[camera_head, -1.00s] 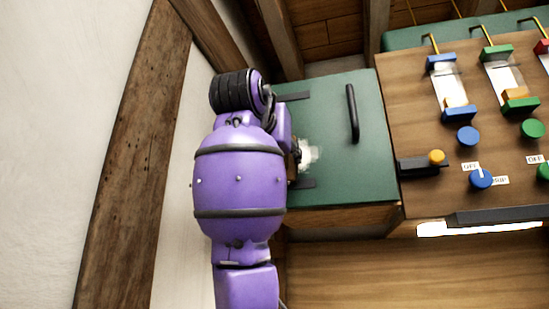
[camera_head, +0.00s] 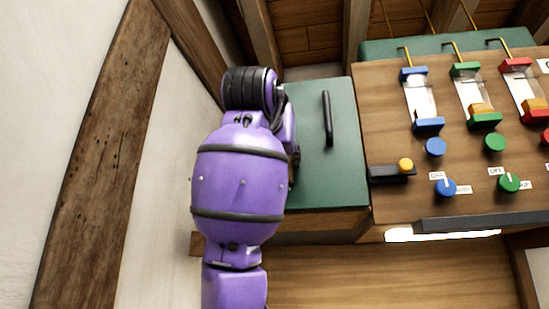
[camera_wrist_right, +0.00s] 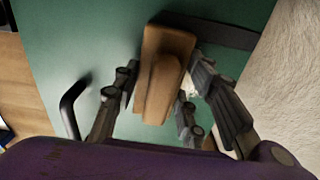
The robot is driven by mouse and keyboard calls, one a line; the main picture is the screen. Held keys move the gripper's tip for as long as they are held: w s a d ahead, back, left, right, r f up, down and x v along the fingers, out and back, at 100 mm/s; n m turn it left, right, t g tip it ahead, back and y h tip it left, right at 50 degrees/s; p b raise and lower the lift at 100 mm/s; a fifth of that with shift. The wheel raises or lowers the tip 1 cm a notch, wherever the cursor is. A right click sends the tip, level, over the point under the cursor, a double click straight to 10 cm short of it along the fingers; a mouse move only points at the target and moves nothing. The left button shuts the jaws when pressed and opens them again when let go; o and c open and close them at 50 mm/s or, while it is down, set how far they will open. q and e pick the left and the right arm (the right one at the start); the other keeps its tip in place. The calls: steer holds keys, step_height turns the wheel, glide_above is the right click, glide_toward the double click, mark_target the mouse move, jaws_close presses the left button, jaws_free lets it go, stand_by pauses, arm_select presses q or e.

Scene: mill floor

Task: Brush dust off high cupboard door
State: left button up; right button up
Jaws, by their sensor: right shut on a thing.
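The green cupboard door (camera_head: 335,170) has a black bar handle (camera_head: 327,118). My purple right arm covers the door's left part in the head view and hides the gripper and any dust there. In the right wrist view, my right gripper (camera_wrist_right: 163,78) is shut on a wooden brush (camera_wrist_right: 168,48) in front of the green door (camera_wrist_right: 70,35). The brush's contact with the door cannot be made out. Small pale patches of dust (camera_wrist_right: 188,86) show beside the brush, between the fingers. My left gripper is not in view.
A white wall (camera_head: 165,200) with a timber post (camera_head: 95,160) stands close on the left. A wooden panel (camera_head: 390,105) with coloured knobs and sight tubes is right of the door.

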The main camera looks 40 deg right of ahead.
steer(key=shift+w+a+r, duration=0.75)
steer(key=shift+w+a, duration=1.85)
steer(key=shift+w, duration=0.4)
steer(key=s+d+r, duration=0.1)
steer(key=s+d, duration=0.6)
steer(key=s, duration=0.1)
steer(key=shift+r, duration=0.25)
stand_by(0.5)
steer(key=shift+s+a, duration=0.1)
steer(key=shift+v, duration=2.9)
steer(key=v, duration=0.3)
